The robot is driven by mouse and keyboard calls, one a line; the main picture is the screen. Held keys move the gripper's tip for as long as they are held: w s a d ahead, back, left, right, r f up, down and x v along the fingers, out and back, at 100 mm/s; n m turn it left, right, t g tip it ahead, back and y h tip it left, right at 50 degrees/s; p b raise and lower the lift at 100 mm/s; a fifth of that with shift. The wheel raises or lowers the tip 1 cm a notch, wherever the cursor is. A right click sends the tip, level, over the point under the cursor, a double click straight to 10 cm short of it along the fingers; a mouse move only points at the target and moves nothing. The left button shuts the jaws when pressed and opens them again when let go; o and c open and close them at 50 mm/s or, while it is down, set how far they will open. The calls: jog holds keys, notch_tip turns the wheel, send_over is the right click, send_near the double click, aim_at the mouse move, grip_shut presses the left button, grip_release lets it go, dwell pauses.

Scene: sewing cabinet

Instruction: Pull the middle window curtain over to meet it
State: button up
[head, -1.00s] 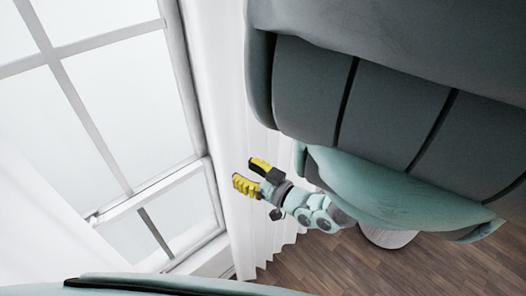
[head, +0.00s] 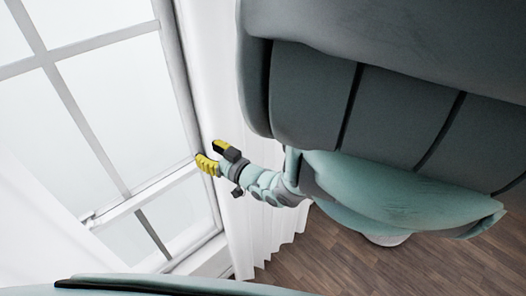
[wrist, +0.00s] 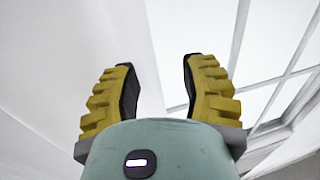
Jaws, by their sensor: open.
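A white curtain (head: 262,222) hangs in folds along the right side of the window in the head view. My gripper (head: 211,156) is open, with its yellow fingers in front of this curtain near its window-side edge. The wrist view shows the two fingers (wrist: 155,85) spread apart with nothing held between them. In that view, pale curtain cloth (wrist: 60,50) fills the left side. Another white curtain (head: 28,215) hangs at the lower left of the head view. I cannot tell whether the fingers touch the cloth.
The window (head: 95,105) has white frame bars and stands between the two curtains; its bars also show at the right of the wrist view (wrist: 240,40). A white sill (head: 203,256) lies below it. Dark wood floor (head: 335,260) is open at the lower right.

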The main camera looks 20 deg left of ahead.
jog(key=shift+a, duration=0.35)
jog(key=shift+o, duration=0.4)
grip_shut()
